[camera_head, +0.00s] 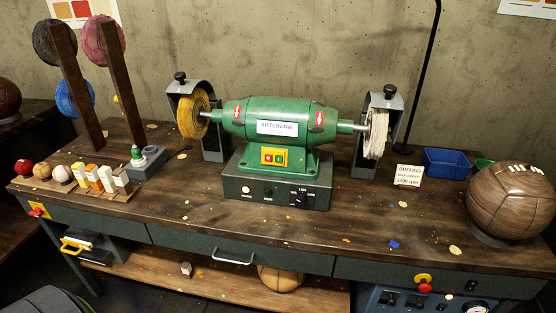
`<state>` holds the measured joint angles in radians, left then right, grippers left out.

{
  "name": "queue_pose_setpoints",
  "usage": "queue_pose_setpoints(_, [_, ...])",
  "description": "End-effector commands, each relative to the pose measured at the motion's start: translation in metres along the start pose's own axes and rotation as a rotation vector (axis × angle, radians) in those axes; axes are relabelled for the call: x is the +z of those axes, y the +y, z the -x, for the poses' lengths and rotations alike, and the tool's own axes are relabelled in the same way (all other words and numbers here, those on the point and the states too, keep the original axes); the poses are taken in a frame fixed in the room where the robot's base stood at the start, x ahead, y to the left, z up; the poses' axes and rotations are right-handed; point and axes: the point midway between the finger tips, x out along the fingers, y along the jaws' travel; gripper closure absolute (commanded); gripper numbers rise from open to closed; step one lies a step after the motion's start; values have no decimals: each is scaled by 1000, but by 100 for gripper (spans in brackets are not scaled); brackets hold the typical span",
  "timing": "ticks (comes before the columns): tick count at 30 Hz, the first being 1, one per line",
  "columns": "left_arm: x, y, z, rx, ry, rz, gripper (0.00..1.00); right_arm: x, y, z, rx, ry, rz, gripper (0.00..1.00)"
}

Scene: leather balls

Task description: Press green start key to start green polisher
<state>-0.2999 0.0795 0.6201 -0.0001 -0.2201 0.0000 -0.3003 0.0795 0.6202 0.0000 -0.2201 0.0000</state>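The green polisher (277,120) stands on a dark control box (276,184) in the middle of the wooden bench. A yellow switch plate (274,149) on its front carries a red key (268,157) at left and a green start key (280,157) at right. A yellow buffing wheel (193,116) is on the left shaft and a white one (377,135) on the right. The control box has a pale lit lamp (245,190), a dark green lamp (268,191) and a knob. Whether the wheels turn cannot be told. Neither gripper is in view.
A brown leather ball (511,199) stands at the bench's right end, with a blue tray (446,163) and a buffing sign (409,175) beside it. Upright wooden posts and a rack of small items (76,179) stand at left. The bench (210,214) before the polisher is mostly clear.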

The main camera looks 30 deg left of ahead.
Motion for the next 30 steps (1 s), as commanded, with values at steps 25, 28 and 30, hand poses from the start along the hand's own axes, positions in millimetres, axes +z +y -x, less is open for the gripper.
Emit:
queue_pose_setpoints(25, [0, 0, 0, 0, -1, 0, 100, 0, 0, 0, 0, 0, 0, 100])
queue_pose_setpoints(28, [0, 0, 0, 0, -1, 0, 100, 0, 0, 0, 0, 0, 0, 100])
queue_pose_setpoints(30, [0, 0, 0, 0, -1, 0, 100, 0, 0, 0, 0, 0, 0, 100])
